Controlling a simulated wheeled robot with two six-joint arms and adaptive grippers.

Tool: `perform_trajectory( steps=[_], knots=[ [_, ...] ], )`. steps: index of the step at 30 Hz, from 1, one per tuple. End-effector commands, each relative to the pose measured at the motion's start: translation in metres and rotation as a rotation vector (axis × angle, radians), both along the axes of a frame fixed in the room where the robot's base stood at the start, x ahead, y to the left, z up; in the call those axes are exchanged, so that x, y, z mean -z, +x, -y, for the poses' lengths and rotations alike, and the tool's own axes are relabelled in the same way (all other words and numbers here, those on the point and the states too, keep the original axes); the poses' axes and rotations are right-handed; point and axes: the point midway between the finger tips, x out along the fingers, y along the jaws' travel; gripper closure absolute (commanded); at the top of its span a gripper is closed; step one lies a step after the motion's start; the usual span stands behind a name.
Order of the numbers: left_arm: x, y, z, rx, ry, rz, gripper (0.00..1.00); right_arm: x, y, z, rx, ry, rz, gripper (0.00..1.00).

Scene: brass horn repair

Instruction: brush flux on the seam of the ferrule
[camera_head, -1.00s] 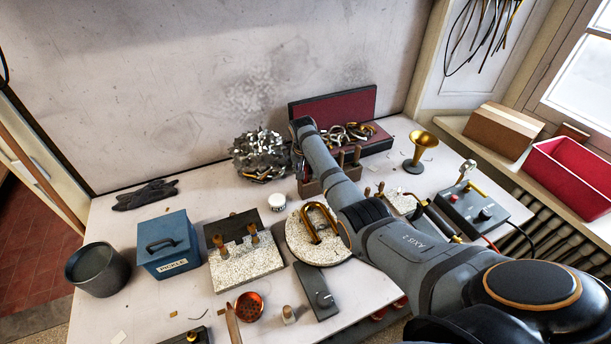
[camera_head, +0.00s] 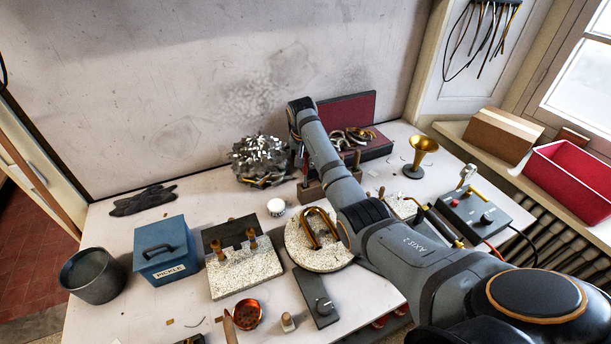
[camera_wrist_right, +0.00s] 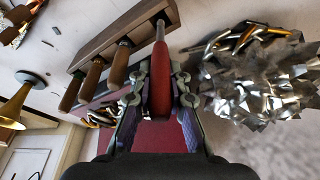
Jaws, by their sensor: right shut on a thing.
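My right gripper (camera_wrist_right: 160,100) is shut on a red-handled tool (camera_wrist_right: 160,70), with the handle between its fingers. The tool's thin metal shank points toward the wooden rack (camera_wrist_right: 112,38); its tip is hidden, so I cannot tell whether it is clear of its slot. In the head view the red handle (camera_head: 305,166) shows small above the rack (camera_head: 335,187), below my wrist. A bent brass tube (camera_head: 311,240) lies on a round speckled board (camera_head: 325,262); I cannot make out a ferrule seam. A small white-topped jar (camera_head: 276,206) stands left of the board. My left gripper is not in view.
A heap of metal scraps (camera_head: 259,158) is close left of the rack, and an open red-lined case (camera_head: 345,112) stands behind. A blue pickle box (camera_head: 163,248), speckled block (camera_head: 240,275) and brass bell (camera_head: 423,146) are on the bench. My right arm crosses the right half.

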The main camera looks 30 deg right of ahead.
Motion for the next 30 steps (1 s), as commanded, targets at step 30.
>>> perform_trajectory(
  steps=[30],
  knots=[
    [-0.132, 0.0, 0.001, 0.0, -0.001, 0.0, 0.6, -0.027, -0.028, -0.061, -0.019, 0.441, 0.293, 1.0]
  ],
)
